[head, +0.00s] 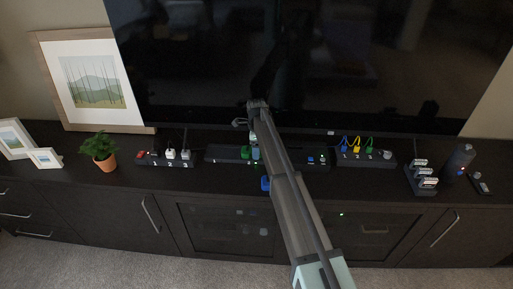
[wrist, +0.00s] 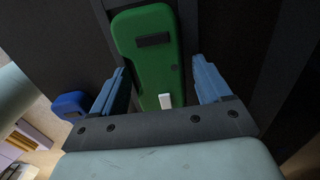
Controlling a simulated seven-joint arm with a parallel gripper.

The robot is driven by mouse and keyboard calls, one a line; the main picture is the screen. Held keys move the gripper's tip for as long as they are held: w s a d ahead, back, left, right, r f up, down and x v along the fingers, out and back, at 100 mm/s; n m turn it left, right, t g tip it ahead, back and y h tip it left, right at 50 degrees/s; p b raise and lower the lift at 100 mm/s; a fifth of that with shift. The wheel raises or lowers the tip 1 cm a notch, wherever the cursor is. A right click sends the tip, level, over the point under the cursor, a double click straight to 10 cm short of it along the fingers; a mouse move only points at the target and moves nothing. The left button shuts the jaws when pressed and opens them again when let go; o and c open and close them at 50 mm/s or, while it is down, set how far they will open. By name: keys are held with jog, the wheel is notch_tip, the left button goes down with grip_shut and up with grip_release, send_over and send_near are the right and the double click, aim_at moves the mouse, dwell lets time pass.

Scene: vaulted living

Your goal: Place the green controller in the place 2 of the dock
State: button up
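The green controller (wrist: 146,50) stands in the wrist view between the two blue fingers of my gripper (wrist: 160,75). Gaps show on both sides of it, so the fingers look open and not closed on it. In the head view the green controller (head: 245,152) is at the middle of the long black dock (head: 222,154), with my gripper (head: 252,151) right at it. A number 1 is faintly visible at the dock's left part; my arm hides some of the middle, and I cannot make out place 2 clearly.
A blue controller (head: 265,183) lies by the cabinet's front edge; it also shows in the wrist view (wrist: 70,104). A power strip (head: 152,159) is left, a cable strip (head: 352,158) right, then a rack (head: 424,182) and dark cylinder (head: 458,160). The TV (head: 200,60) stands close behind.

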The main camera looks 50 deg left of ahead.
jog(key=shift+r, duration=0.1)
notch_tip(320, 180, up, 12)
dwell(0.7)
jog(key=shift+d, duration=0.1)
dwell(0.4)
